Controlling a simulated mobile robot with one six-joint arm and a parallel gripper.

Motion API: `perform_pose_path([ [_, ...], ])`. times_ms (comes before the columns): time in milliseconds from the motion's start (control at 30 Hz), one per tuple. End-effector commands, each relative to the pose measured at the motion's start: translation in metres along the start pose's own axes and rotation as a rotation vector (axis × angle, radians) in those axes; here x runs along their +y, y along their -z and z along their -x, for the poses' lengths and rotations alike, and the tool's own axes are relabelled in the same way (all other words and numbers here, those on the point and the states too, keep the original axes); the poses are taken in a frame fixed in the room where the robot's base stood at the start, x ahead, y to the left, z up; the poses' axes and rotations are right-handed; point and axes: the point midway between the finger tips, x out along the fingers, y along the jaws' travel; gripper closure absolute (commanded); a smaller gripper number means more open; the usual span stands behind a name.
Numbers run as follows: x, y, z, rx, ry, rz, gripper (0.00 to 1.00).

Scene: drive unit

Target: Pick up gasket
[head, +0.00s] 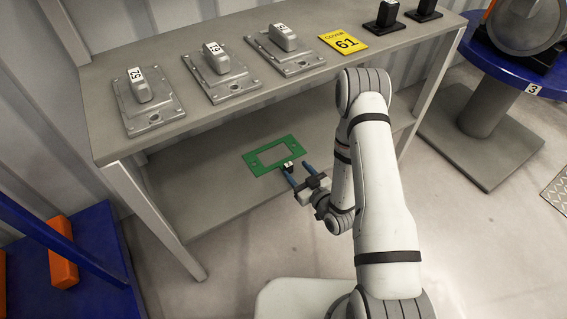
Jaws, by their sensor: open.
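The gasket (263,169) is a flat green rectangular frame with a rectangular opening. It lies on the lower shelf of the grey bench in the head view. My gripper (297,170) is at the gasket's near right edge with its blue fingers apart. The fingertips are close to that edge; I cannot tell whether they touch it. A small dark piece with a white mark (288,165) shows at the gasket's edge between the fingers.
A bench leg (155,219) stands left. A blue round table (500,66) is at right. Orange blocks (63,264) lie at left.

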Motion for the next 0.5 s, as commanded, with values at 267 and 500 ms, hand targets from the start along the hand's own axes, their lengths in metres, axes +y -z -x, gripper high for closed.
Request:
perform_pose_path([
  [267, -0.013, -0.028, 0.009, 0.089, 0.0, -0.039, 0.45],
  [500, -0.008, -0.024, -0.018, 0.093, -0.007, -0.038, 0.45],
])
